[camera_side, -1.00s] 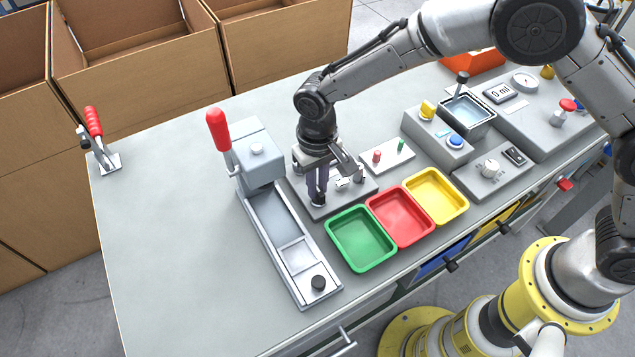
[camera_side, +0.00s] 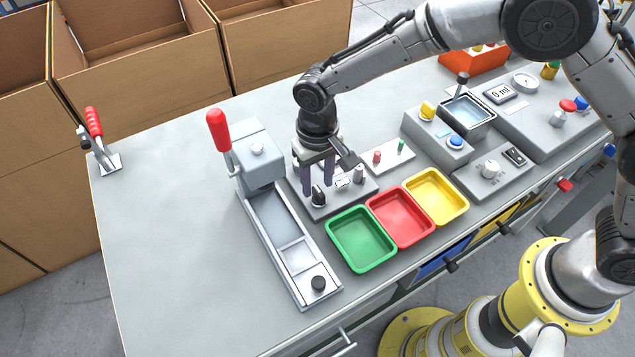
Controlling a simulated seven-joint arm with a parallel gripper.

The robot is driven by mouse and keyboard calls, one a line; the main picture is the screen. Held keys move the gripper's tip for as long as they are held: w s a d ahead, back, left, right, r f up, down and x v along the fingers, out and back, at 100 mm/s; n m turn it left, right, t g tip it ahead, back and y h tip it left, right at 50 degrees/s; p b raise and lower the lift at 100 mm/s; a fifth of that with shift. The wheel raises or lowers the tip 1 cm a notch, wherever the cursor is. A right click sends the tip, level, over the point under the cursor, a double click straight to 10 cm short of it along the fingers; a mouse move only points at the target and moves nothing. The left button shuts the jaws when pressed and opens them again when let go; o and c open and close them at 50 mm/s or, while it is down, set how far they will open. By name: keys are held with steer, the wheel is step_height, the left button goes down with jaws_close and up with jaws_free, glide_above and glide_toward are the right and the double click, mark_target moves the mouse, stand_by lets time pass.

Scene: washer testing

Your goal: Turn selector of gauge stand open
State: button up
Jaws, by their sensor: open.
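A grey plate (camera_side: 322,209) lies on the bench below my gripper, and I take it for the gauge stand. A small black selector knob (camera_side: 318,197) stands near its front left corner; which way it points is too small to tell. My gripper (camera_side: 318,186) is open, its two dark fingers pointing down and apart, just above and behind the knob. Nothing shows between the fingers. A second small dark knob (camera_side: 360,174) stands at the right of the plate. The gripper hides part of the plate's back.
A press with a red handle (camera_side: 218,130) stands close on the left. Green (camera_side: 361,266), red (camera_side: 401,243) and yellow (camera_side: 464,212) trays lie in front and to the right. Button boxes (camera_side: 438,148) stand further right.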

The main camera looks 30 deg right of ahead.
mark_target(318, 189)
step_height(318, 189, up, 12)
steer(key=shift+r, duration=0.2)
stand_by(0.4)
